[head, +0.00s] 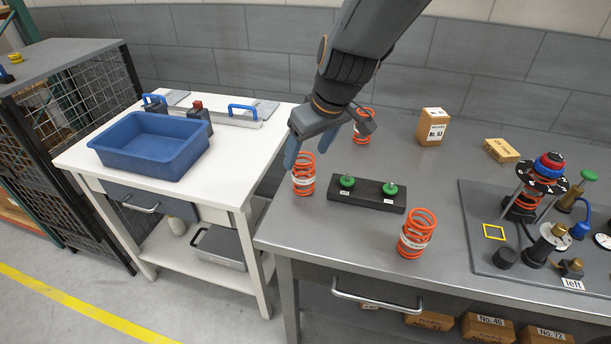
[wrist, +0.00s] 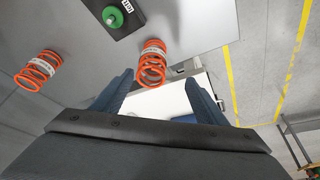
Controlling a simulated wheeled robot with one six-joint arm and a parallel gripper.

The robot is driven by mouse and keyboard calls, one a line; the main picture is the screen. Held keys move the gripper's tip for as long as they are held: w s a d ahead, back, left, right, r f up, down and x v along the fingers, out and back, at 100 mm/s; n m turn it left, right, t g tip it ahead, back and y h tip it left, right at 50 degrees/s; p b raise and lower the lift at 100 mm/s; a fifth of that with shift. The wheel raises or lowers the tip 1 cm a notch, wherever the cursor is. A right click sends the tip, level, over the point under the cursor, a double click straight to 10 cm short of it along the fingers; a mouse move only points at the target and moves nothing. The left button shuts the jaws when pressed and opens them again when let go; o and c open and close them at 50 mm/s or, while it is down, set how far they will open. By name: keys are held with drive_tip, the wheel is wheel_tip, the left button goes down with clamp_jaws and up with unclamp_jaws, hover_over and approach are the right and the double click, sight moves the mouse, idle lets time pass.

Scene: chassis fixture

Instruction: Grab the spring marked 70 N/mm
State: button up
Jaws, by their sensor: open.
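Three orange coil springs with white label bands stand on the grey bench: a left spring (head: 304,181), a back spring (head: 362,134) partly hidden by my gripper, and a front spring (head: 415,240). The bands are too small to read, so I cannot tell which is 70 N/mm. My gripper (head: 326,146) is open and empty, above the bench near the left and back springs. In the wrist view, one spring (wrist: 152,68), seemingly the left one, appears just beyond and between the fingertips (wrist: 160,80). Another spring (wrist: 38,72) is off to the left.
A black block (head: 368,195) with two green knobs stands between the left and front springs. A fixture plate (head: 480,255) with assembled parts lies at right. Small cardboard boxes (head: 432,128) stand behind. A white table (head: 85,157) with a blue bin (head: 150,160) is at left.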

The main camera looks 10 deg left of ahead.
sight(310, 163)
drive_tip(key=f+b, duration=0.1)
drive_tip(key=w+f+b, duration=0.1)
drive_tip(key=f, duration=0.1)
drive_tip(key=f+b, duration=0.2)
drive_tip(key=shift+w, duration=0.35)
drive_tip(key=shift+p+x, duration=0.45)
drive_tip(key=shift+x, duration=3.35)
drive_tip(key=shift+w+d, duration=0.1)
drive_tip(key=shift+d, duration=0.1)
drive_tip(key=c, duration=1.5)
